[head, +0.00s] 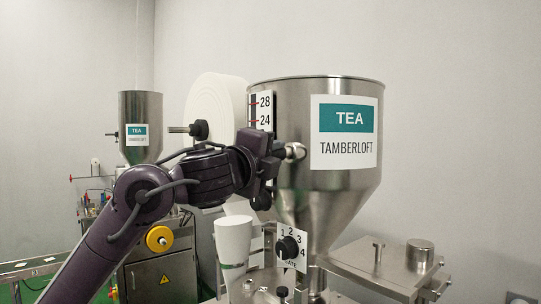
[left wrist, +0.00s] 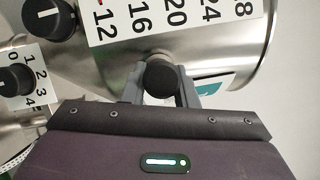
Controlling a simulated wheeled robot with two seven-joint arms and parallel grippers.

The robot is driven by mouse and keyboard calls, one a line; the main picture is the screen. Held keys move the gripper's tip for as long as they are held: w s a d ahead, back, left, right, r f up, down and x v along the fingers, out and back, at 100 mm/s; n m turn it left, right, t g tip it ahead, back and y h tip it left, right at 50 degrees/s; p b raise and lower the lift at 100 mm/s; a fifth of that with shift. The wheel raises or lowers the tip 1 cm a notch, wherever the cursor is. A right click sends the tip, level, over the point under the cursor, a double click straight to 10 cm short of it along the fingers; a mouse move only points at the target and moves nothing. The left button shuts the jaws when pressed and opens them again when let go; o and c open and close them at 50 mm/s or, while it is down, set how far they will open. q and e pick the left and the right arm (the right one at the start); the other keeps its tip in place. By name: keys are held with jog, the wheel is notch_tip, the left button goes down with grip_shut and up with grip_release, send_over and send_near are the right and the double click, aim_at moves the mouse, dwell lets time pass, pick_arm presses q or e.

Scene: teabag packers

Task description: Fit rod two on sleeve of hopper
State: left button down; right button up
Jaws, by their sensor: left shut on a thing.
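The steel hopper (head: 330,195) with the TEA TAMBERLOFT label stands at centre right; it also fills the back of the left wrist view (left wrist: 225,50). A short bright metal sleeve (head: 296,151) sticks out from its side. My left gripper (head: 272,152) is right beside the sleeve. In the left wrist view, its grey fingers (left wrist: 162,92) are shut on the round black knob (left wrist: 160,80) of a rod. The rod's shaft is hidden behind the knob, so I cannot tell whether it is in the sleeve. My right gripper is out of view.
A white level scale (head: 261,110) and a numbered dial (head: 288,247) are close to my left arm. A white paper roll (head: 215,100) with a black-knobbed rod (head: 199,130) stands behind. A white cone (head: 233,240) is below. Another hopper machine (head: 141,110) stands farther back.

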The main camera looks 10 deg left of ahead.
pick_arm(q)
jog(key=shift+w+d+r, duration=0.1)
jog(key=shift+w+d, duration=0.4)
jog(key=shift+d, duration=0.05)
jog(key=c, duration=1.1)
grip_release()
jog(key=shift+o, duration=0.2)
jog(key=b+v, duration=0.3)
jog(key=v, duration=0.4)
jog(key=shift+d, duration=0.1)
jog(key=shift+s+a, duration=0.2)
jog(key=shift+s, duration=0.15)
